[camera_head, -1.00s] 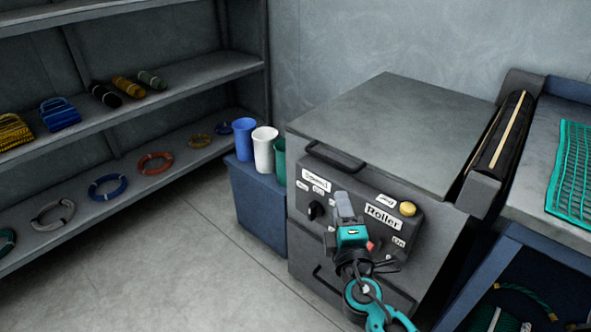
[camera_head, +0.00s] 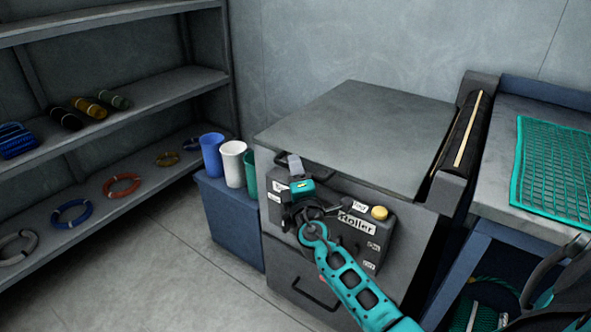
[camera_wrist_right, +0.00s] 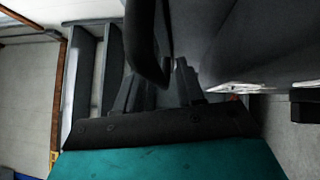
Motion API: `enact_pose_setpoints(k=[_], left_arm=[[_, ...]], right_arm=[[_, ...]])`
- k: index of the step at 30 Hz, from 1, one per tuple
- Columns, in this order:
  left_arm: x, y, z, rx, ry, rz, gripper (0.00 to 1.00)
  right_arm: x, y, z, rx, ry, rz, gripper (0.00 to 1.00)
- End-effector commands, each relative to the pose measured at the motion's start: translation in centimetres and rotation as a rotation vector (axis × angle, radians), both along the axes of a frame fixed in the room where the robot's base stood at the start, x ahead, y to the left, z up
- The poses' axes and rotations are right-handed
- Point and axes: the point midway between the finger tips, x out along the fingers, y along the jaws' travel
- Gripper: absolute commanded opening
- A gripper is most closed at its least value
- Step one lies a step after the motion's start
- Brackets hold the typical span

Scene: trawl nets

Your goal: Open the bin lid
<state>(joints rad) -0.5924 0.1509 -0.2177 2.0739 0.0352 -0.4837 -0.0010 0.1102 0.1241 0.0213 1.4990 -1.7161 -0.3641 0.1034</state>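The bin is a grey cabinet with a flat grey lid (camera_head: 360,130) lying shut on top. A dark bar handle (camera_head: 325,173) sits at the lid's front left edge. My right gripper (camera_head: 293,163) is raised in front of that handle and covers part of it. In the right wrist view, the dark handle (camera_wrist_right: 146,45) reaches down toward the gap between the fingers of my right gripper (camera_wrist_right: 155,88). The fingers are apart. Whether the handle is fully between them is hard to tell. My left gripper is not in view.
A control panel marked Roller, with a yellow button (camera_head: 379,212), is on the front below the lid. A black roller (camera_head: 462,140) stands right of the lid. Blue, white and green cups stand on a blue box (camera_head: 225,215) at left. A bench with green net (camera_head: 555,170) is at right.

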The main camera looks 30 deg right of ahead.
Motion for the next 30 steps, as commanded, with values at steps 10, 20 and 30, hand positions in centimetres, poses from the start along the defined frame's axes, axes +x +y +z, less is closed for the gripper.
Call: enact_pose_setpoints(k=[10, 20, 30], left_arm=[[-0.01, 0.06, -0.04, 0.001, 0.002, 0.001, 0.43], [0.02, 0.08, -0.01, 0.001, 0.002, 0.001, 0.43], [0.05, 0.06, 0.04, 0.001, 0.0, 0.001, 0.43]], right_arm=[[0.54, -0.25, 0.08, -0.001, 0.0, 0.0, 0.38], [0.51, -0.23, 0.07, -0.001, 0.0, 0.0, 0.1], [0.49, -0.21, 0.04, -0.001, 0.001, 0.0, 0.0]])
